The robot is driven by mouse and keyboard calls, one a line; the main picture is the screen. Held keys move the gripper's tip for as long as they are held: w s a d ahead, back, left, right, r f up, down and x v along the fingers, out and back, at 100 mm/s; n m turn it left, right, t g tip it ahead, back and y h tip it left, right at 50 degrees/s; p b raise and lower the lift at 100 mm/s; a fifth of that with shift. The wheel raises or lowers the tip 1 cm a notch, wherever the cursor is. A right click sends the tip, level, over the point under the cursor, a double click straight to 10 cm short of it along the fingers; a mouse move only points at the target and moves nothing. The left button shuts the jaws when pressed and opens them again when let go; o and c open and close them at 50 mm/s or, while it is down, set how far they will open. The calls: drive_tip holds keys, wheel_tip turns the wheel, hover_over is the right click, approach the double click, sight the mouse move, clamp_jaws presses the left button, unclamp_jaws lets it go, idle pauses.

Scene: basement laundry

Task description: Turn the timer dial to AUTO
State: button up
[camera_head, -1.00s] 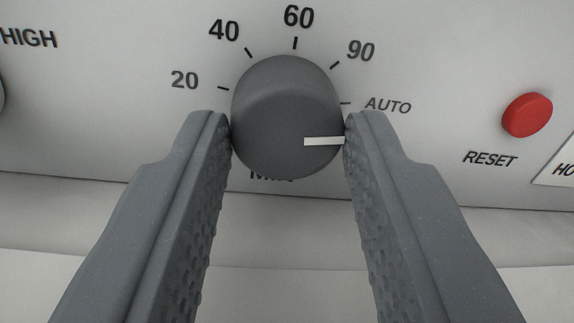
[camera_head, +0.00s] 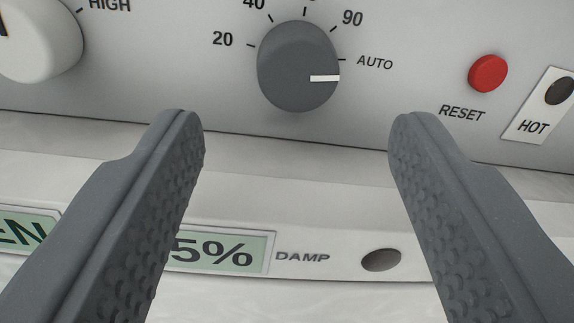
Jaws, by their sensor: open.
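The grey timer dial (camera_head: 292,68) is on the light panel at upper middle. Its white pointer line (camera_head: 325,78) points right, toward the AUTO mark (camera_head: 374,62), and appears slightly below the AUTO tick from this angle. The marks 20 and 90 also show around the dial. My gripper (camera_head: 297,125) is open and empty. Its two fingers stand wide apart, below and in front of the dial, and do not touch it.
A red RESET button (camera_head: 488,74) and a dark HOT lamp (camera_head: 560,90) are to the right. A white knob (camera_head: 38,42) marked HIGH is at upper left. Below are a green display (camera_head: 222,251) ending in "5%" and a dark DAMP lamp (camera_head: 381,260).

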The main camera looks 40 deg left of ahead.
drive_tip(key=v, duration=0.9)
drive_tip(key=shift+f, duration=0.15)
drive_tip(key=shift+s, duration=0.1)
